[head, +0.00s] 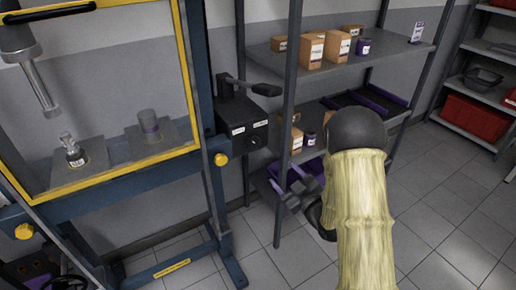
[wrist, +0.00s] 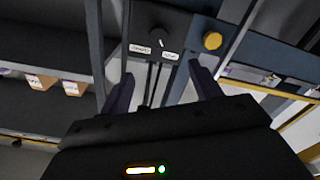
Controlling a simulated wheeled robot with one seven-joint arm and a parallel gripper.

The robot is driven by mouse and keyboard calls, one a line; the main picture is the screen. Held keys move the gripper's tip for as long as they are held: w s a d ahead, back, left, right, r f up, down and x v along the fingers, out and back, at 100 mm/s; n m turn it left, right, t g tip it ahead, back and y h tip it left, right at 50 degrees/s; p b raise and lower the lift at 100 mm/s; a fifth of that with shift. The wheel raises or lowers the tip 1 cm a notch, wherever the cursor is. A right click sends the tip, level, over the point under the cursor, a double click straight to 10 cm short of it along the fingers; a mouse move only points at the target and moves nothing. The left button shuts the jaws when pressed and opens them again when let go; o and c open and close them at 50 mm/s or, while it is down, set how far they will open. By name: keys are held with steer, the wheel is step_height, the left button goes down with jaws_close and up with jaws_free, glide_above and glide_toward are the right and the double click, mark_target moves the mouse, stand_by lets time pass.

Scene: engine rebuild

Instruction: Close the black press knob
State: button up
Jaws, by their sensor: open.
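The black press knob (head: 254,142) is small and round, on the front of a black control box (head: 240,118) fixed to the press's right side. Two white labels sit on the box, too small to read surely. In the wrist view the knob (wrist: 157,38) shows beyond the fingertips, with a pale pointer mark and a label at its lower left and lower right. My gripper (head: 285,194) is open and empty, below and right of the knob in the head view and apart from it. Its two fingers (wrist: 161,74) show spread in the wrist view.
The blue press frame (head: 222,200) with a yellow-edged guard (head: 110,183) stands left. A black lever (head: 253,86) juts from the top of the box. A grey shelf rack (head: 400,58) with small boxes stands close behind my arm. The tiled floor (head: 450,220) is clear at right.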

mark_target(256, 144)
steer(key=shift+w, duration=0.1)
steer(key=p+x, duration=0.2)
steer(key=x, duration=1.5)
steer(key=shift+w, duration=0.1)
steer(key=shift+c, duration=0.2)
steer(key=c, duration=0.9)
